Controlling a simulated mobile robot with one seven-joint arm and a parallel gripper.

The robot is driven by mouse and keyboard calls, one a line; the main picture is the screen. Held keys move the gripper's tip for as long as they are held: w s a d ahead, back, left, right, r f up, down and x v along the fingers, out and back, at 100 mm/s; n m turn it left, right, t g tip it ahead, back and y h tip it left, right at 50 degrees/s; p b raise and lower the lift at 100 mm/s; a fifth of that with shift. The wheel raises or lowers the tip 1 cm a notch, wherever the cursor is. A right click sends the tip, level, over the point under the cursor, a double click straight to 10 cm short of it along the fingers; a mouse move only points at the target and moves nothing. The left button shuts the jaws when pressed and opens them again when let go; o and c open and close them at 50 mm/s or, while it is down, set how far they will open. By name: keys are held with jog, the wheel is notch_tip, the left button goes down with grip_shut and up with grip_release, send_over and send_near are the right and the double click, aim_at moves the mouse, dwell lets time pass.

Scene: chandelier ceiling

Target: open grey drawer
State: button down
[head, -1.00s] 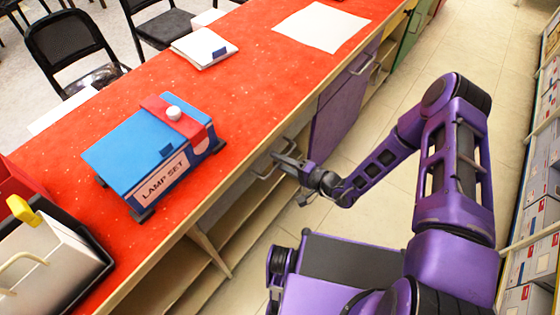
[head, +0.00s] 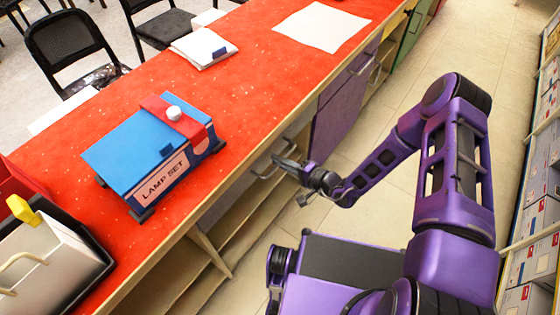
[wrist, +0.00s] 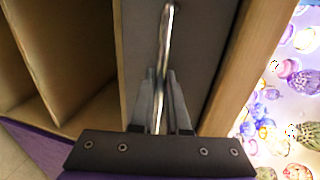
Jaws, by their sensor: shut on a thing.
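The grey drawer front (wrist: 205,50) sits under the red counter, and in the head view it is a grey panel (head: 235,195) left of the purple door. Its metal handle (wrist: 168,35) stands out from the front; it also shows in the head view (head: 265,174). My gripper (wrist: 161,80) has its two fingers on either side of the handle bar, shut on it. In the head view my gripper (head: 280,160) is at the handle. The drawer looks closed, though my gripper hides part of it.
The red counter (head: 260,80) carries a blue lamp set box (head: 130,150), papers and a white binder. Open shelves (head: 190,270) lie below the drawer. A purple door (head: 335,120) is to the right. The tiled floor (head: 400,185) beside the counter is clear.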

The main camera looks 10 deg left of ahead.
dwell(0.7)
jog(key=f+v, duration=0.2)
jog(key=v, duration=0.9)
jog(key=d+f+b+v, duration=0.1)
jog(key=f+v, duration=0.2)
jog(key=v, duration=0.9)
jog(key=shift+s+d, duration=0.25)
jog(key=shift+s, duration=0.15)
jog(key=shift+r, duration=0.1)
jog(key=c, duration=0.9)
grip_release()
jog(key=shift+d, duration=0.1)
jog(key=v, duration=1.7)
jog(key=shift+s, duration=0.15)
